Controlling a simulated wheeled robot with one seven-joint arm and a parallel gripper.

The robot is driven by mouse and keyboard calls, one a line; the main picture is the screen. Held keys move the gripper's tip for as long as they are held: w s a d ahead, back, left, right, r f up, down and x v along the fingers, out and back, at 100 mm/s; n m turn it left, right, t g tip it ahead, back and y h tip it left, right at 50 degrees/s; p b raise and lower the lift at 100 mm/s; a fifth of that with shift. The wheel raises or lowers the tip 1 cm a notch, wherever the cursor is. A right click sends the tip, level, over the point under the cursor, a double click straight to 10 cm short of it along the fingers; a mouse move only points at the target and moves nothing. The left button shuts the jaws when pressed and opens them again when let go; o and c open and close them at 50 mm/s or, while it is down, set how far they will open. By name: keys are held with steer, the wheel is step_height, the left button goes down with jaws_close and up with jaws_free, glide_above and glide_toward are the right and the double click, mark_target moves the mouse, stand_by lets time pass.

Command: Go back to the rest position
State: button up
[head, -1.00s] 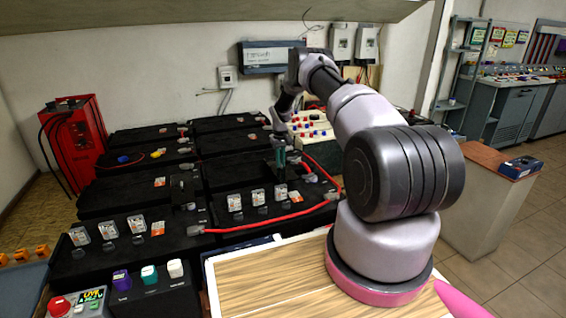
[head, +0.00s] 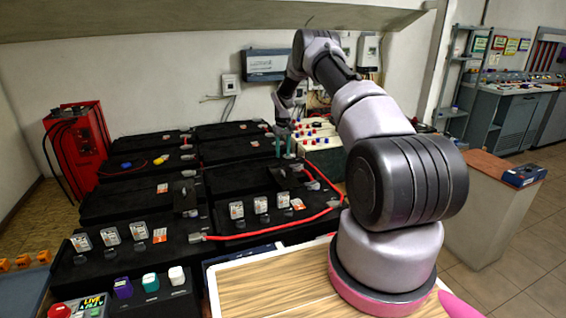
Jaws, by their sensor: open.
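My gripper (head: 284,147) is at the end of my raised, bent arm, in the middle of the head view. Its two greenish fingertips are apart and point down, with nothing seen between them. It hangs above the far part of the black battery blocks (head: 240,178). I cannot tell the exact gap between the fingertips and the battery tops. A red cable (head: 270,231) runs over the front batteries and curves up on the right, below and nearer than the gripper.
A light panel with coloured knobs (head: 322,141) stands just right of the gripper. A red charger (head: 77,150) stands at the left. Grey boxes (head: 268,65) hang on the back wall behind the arm. A pedestal (head: 490,215) stands at the right, with open floor beyond.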

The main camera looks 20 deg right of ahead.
steer(key=shift+r, duration=0.85)
steer(key=s+a+r+m+t, duration=0.15)
steer(key=s+r, duration=0.35)
steer(key=r, duration=0.6)
steer(key=s+a+r+t, duration=0.1)
steer(key=s+a+r, duration=0.25)
steer(key=r, duration=0.75)
steer(key=s+a+r+t, duration=0.1)
steer(key=s+r, duration=0.5)
steer(key=r, duration=0.6)
steer(key=s+a+r+m+t+y, duration=0.1)
steer(key=s+a+r, duration=0.1)
steer(key=s+r, duration=0.5)
steer(key=s+a+r+m+t, duration=0.1)
steer(key=s+r, duration=0.1)
steer(key=s, duration=0.8)
steer(key=s+a+f+m+t+y, duration=0.1)
steer(key=s+a, duration=0.1)
steer(key=s, duration=1.5)
steer(key=shift+s+f+t, duration=0.2)
steer(key=shift+f+t, duration=0.05)
steer(key=shift+t, duration=0.1)
steer(key=shift+a, duration=0.1)
